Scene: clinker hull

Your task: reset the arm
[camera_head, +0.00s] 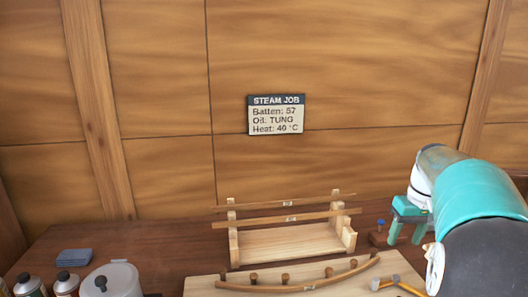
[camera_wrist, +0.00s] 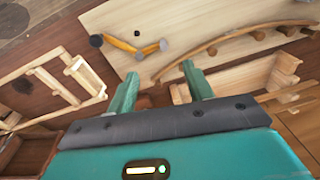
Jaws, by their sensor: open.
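My teal gripper (camera_head: 406,234) hangs at the right of the head view, with its two green fingers apart and nothing visible between them. It also shows in the wrist view (camera_wrist: 158,76), fingers spread over the bench near the edge of a pale board. My arm reaches in from the right edge of the head view. A wooden rack (camera_head: 290,243) holding thin battens (camera_head: 290,218) stands to the left of the gripper. A curved batten (camera_head: 300,287) lies along several pegs on the pale board (camera_head: 208,284) in front.
A yellow-orange tool (camera_wrist: 135,47) lies on the board. A sign (camera_head: 276,115) on the wall reads STEAM JOB, Batten: 57, Oil: TUNG, Heat: 40 °C. A lidded pot (camera_head: 110,281), several small cans (camera_head: 66,284) and a blue block (camera_head: 74,257) are at left. The bench between block and rack is clear.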

